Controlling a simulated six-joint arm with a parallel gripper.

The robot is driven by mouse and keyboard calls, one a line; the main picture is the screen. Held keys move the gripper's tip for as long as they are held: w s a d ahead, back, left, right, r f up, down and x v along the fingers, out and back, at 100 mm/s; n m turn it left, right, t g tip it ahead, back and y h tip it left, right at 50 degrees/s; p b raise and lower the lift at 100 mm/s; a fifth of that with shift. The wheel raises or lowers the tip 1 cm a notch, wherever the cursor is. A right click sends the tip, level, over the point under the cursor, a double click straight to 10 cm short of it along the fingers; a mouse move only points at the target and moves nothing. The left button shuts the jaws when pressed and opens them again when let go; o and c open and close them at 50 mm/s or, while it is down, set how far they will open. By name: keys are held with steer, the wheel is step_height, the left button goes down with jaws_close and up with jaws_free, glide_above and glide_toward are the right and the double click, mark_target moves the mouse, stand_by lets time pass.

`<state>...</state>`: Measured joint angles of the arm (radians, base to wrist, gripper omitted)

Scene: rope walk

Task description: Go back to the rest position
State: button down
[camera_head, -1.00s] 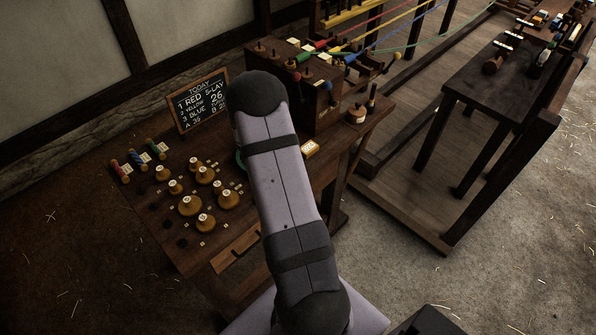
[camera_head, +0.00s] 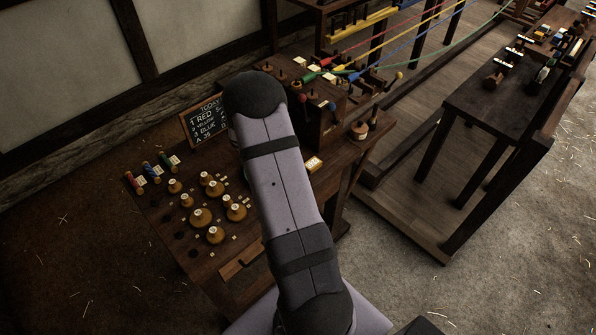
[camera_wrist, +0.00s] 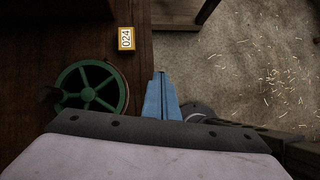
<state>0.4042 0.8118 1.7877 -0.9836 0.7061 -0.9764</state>
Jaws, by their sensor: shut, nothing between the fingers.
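My gripper (camera_wrist: 161,96) shows in the wrist view as blue fingers closed together, with nothing between them. It is above the right edge of the dark wooden bench (camera_wrist: 144,50), beside a green spoked wheel (camera_wrist: 91,87) on its left. A small yellow-framed counter reading 024 (camera_wrist: 126,39) lies on the bench ahead of the fingers. In the head view my arm rises across the middle and hides the gripper.
The bench holds several weights (camera_head: 201,217), coloured spools (camera_head: 152,171) and a chalkboard (camera_head: 206,122). A wooden machine (camera_head: 312,110) with coloured strands (camera_head: 412,40) stands behind. A dark table (camera_head: 497,106) stands right. Open floor (camera_head: 500,250) lies at lower right.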

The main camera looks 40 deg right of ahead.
steer(key=shift+r, duration=0.3)
stand_by(0.4)
steer(key=s+a+f+m+g+y, duration=0.25)
steer(key=s+a+m+y, duration=0.25)
steer(key=s+a+m, duration=1)
steer(key=s+a+r+m+t+y+b, duration=0.1)
steer(key=s+a+r+m+y, duration=0.15)
steer(key=a+r, duration=0.65)
steer(key=w+a+r+n+t+h+b, duration=0.1)
steer(key=w+a+r+t, duration=0.1)
steer(key=a, duration=0.4)
steer(key=shift+w+r+t, duration=0.3)
steer(key=shift+w+t, duration=0.25)
steer(key=shift+w, duration=0.3)
steer(key=shift+n, duration=0.25)
